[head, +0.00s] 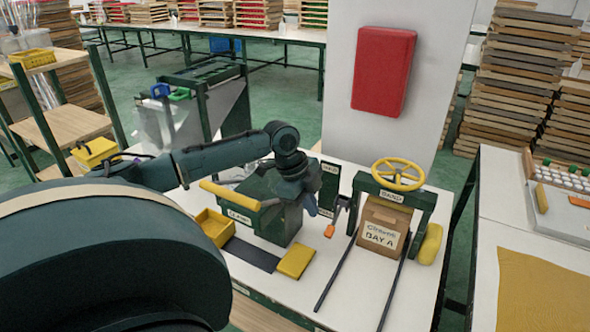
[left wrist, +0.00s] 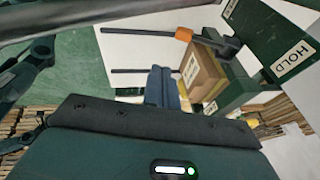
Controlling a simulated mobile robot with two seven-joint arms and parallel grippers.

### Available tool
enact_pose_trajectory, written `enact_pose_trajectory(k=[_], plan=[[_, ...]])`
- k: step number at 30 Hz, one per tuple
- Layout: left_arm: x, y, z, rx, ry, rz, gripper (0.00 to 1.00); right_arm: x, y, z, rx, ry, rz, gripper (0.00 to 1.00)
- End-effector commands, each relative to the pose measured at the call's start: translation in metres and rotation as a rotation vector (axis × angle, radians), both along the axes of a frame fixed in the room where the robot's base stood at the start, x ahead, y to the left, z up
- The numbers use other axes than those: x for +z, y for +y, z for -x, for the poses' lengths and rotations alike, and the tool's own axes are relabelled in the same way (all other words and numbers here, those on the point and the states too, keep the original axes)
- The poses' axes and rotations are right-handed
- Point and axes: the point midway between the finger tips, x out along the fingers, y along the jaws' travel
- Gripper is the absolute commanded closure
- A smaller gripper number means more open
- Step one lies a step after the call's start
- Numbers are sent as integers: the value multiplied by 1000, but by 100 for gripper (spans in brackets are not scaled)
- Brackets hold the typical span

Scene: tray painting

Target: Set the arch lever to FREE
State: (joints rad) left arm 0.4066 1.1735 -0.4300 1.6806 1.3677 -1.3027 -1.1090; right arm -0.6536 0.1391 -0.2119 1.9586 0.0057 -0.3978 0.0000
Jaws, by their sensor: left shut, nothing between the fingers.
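The green arch (head: 428,200) stands over a cardboard box (head: 380,226) marked BAY A and carries a yellow handwheel (head: 398,174). At its left side is a dark lever with an orange tip (head: 330,231), hanging low. The orange tip also shows in the left wrist view (left wrist: 183,34). A green plate there bears a HOLD label (left wrist: 294,60); a FREE label is not legible. My left gripper (head: 311,208) is just left of the lever, apart from it. Its blue-grey fingers (left wrist: 161,82) are shut and empty. My right gripper is not in view.
A green machine (head: 262,212) with a yellow bar stands left of the arch, with a yellow bin (head: 214,227) and a yellow block (head: 296,261) by it. Two dark rails run forward from the arch. A white pillar with a red box (head: 383,71) rises behind.

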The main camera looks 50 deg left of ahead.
Motion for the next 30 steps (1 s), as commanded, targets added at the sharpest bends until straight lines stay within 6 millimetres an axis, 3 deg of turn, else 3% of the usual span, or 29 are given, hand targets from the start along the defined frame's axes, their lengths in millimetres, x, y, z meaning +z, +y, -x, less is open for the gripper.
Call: enact_pose_trajectory(k=[3, 9, 30], plan=[[13, 3, 19, -2, 2, -6, 100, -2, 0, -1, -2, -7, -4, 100], [28, 4, 35, 1, 2, -2, 100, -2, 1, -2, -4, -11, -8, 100], [35, 3, 40, 0, 0, 1, 100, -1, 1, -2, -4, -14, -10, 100]])
